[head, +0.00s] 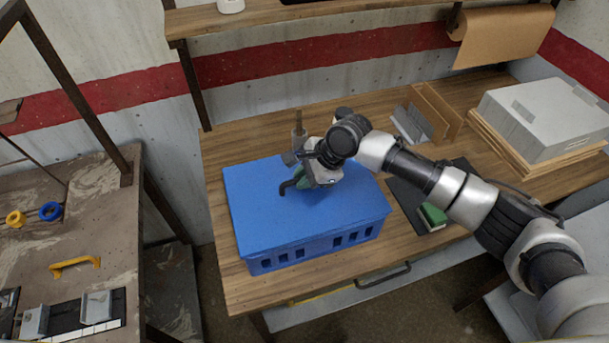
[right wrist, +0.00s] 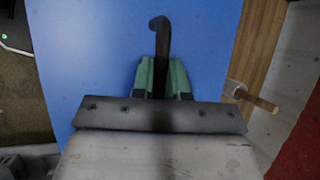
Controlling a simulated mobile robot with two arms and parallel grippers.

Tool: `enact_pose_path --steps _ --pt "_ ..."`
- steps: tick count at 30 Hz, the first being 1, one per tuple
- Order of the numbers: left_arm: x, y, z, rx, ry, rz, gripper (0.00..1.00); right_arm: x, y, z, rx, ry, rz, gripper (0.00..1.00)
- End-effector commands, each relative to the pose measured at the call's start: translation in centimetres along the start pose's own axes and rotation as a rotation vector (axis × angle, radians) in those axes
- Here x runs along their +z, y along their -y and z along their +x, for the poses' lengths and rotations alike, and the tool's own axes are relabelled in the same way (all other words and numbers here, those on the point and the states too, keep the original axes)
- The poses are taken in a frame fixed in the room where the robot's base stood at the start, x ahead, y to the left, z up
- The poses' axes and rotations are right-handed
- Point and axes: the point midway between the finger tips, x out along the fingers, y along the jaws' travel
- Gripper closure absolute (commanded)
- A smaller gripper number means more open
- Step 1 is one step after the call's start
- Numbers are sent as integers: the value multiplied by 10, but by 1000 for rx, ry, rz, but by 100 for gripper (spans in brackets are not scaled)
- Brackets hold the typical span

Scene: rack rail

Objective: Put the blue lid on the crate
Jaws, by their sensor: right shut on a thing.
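The blue lid (head: 255,195) is a flat sheet with a dark hooked handle (right wrist: 160,40) standing on its top. It lies over the top of the blue crate (head: 318,252), whose front wall with several square holes shows below the lid's edge. I cannot tell whether the lid rests fully on the rim. My right gripper (head: 298,182) is over the middle of the lid. Its green fingers are shut on the handle, as the right wrist view (right wrist: 161,78) also shows. The crate's inside is hidden. My left gripper is not in view.
Behind the crate stands an upright peg (head: 298,125). To the right are a dark mat (head: 405,200) with a green block (head: 432,216), a wooden rack (head: 437,112) and a grey box (head: 545,115). A separate bench (head: 80,200) stands left across a gap.

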Motion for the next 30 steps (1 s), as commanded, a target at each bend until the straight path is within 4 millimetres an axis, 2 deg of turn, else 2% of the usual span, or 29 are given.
enact_pose_path --steps 29,30 --pt "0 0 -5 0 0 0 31 -4 -2 8 -1 1 -1 100" --pt "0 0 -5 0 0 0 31 -4 -2 8 -1 1 -1 80"
